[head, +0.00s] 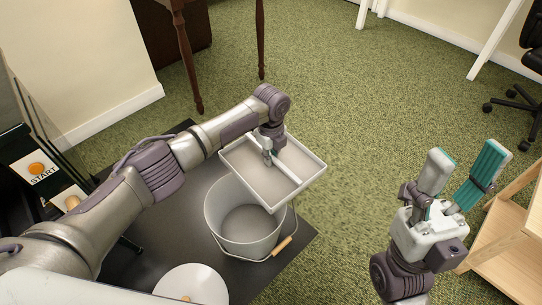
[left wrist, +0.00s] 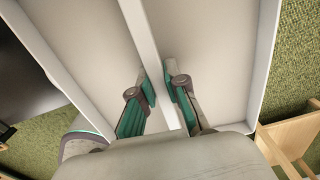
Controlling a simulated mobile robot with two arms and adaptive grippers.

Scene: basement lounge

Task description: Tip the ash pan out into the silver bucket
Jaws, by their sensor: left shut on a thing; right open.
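The ash pan (head: 292,191) is a shallow pale rectangular tray with a raised rim and a bar across its middle. My left gripper (head: 267,153) is shut on that bar, with a finger on each side of it in the left wrist view (left wrist: 160,85). The pan is held above and to the upper right of the silver bucket (head: 221,232), overlapping its far rim in the picture. It looks roughly level; I cannot tell whether ash lies in it. The bucket stands upright, its wire handle with wooden grip hanging right. My right gripper (head: 468,165) is open and empty.
The bucket stands on a dark mat (head: 295,243). A round white lid (head: 190,286) with a wooden knob lies in front. A wooden shelf (head: 510,240) stands near my right gripper.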

